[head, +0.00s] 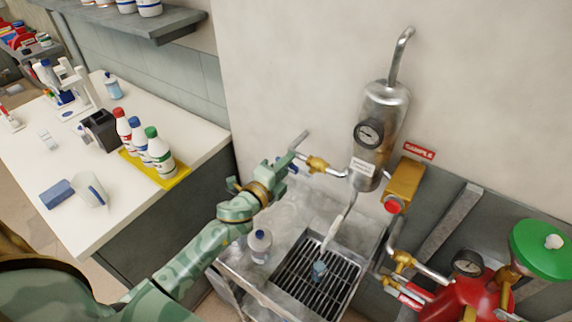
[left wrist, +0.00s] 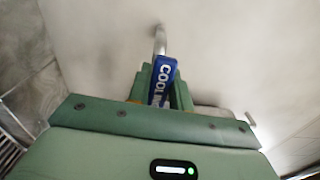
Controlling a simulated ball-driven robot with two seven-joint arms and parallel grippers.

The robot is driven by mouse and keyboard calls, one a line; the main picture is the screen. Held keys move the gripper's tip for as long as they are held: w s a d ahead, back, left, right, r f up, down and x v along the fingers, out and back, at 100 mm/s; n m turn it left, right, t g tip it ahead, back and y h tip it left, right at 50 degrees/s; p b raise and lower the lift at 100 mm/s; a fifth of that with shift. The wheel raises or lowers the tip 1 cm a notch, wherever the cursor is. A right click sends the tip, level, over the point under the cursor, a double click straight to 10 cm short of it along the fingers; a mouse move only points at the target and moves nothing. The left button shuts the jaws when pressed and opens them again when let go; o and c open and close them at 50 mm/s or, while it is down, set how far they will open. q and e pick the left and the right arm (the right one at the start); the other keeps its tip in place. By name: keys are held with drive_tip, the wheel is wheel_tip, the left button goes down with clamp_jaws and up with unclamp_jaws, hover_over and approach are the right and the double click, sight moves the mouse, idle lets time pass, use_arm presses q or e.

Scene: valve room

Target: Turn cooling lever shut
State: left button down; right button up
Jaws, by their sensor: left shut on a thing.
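The cooling lever (left wrist: 163,80) is blue with white letters reading "COOL". In the left wrist view it stands between my fingers, with a grey pipe behind it. In the head view only a small blue bit of it (head: 293,169) shows beside the brass valve (head: 317,164) on the pipe to the metal cylinder (head: 383,118). My left gripper (head: 284,168) is shut on the lever; it also shows in the left wrist view (left wrist: 158,88). Its fingers hide part of the lever. My right gripper is not in view.
A yellow box with a red button (head: 403,187) is right of the cylinder. A white counter (head: 90,225) with bottles on a yellow tray (head: 178,180) is left.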

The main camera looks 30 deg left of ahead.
sight(295, 167)
use_arm(q)
drive_tip(key=r+m+p, duration=0.1)
drive_tip(key=m, duration=0.1)
drive_tip(key=r+m, duration=0.1)
drive_tip(key=m, duration=0.2)
drive_tip(key=shift+d+r+p, duration=0.35)
drive_tip(key=shift+p, duration=0.05)
drive_tip(key=m, duration=0.1)
drive_tip(key=d+r+m+p, duration=0.1)
drive_tip(key=m, duration=0.1)
drive_tip(key=shift+s+r, duration=0.15)
drive_tip(key=shift+r, duration=0.15)
drive_tip(key=shift+d+r+m+p, duration=0.25)
drive_tip(key=shift+m+p, duration=0.1)
drive_tip(key=shift+m, duration=0.25)
drive_tip(key=shift+d+r+m+p, duration=0.1)
drive_tip(key=shift+d+m+p, duration=0.2)
drive_tip(key=shift+m, duration=0.3)
drive_tip(key=d+m+p, duration=0.1)
drive_tip(key=m, duration=0.1)
drive_tip(key=d+m+p, duration=0.1)
drive_tip(key=m, duration=0.1)
drive_tip(key=d+r+m+p, duration=0.1)
drive_tip(key=m, duration=0.2)
drive_tip(key=shift+s+d, duration=0.25)
drive_tip(key=shift+s, duration=0.05)
drive_tip(key=shift+f, duration=0.1)
drive_tip(key=c, duration=1.3)
unclamp_jaws()
drive_tip(key=shift+o, duration=0.2)
